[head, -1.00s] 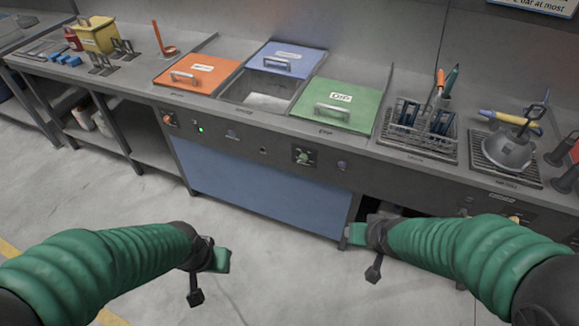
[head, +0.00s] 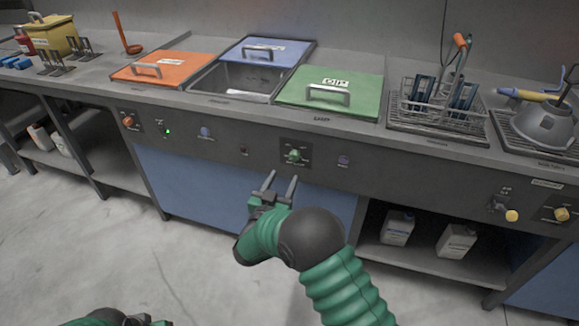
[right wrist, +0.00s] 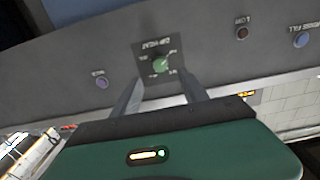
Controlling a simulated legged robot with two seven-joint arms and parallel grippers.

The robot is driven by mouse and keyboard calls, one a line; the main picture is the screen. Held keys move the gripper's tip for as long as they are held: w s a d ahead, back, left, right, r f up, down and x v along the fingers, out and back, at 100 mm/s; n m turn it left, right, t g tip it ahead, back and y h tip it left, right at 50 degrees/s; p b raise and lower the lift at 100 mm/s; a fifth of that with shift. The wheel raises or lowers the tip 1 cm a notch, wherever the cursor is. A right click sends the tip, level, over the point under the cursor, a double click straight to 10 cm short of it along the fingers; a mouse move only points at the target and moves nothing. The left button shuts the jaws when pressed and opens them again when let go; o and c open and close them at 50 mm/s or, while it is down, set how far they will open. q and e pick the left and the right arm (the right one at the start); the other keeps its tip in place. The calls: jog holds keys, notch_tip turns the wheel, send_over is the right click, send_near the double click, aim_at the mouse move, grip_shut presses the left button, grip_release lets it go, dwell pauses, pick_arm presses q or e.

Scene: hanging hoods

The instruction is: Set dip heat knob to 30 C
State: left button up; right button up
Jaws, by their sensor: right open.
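The dip heat knob (head: 294,155) is a green knob on a dark square plate on the front panel, below the green DIP lid (head: 334,91). It also shows in the right wrist view (right wrist: 161,64), under a "DIP HEAT" label; its scale marks are too small to read. My right gripper (head: 281,183) is open and empty, its two fingers pointing up toward the knob from just below, apart from it. In the right wrist view its fingers (right wrist: 160,93) frame the knob's plate from below. My left gripper (head: 148,320) is only partly in view at the bottom edge.
On the panel a purple button (head: 343,161) sits right of the knob and a dark one (head: 243,150) left. An orange knob (head: 128,121) is farther left. The wire basket (head: 436,110) stands on the counter. White jugs (head: 397,228) stand on the lower shelf at right.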

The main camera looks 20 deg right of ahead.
aim_at(293, 159)
jog(key=b+x, duration=0.2)
jog(key=x, duration=0.6)
jog(key=shift+w+d+f, duration=0.1)
jog(key=shift+w+d, duration=0.3)
jog(key=shift+w, duration=0.05)
jog(key=shift+c, duration=0.4)
grip_shut()
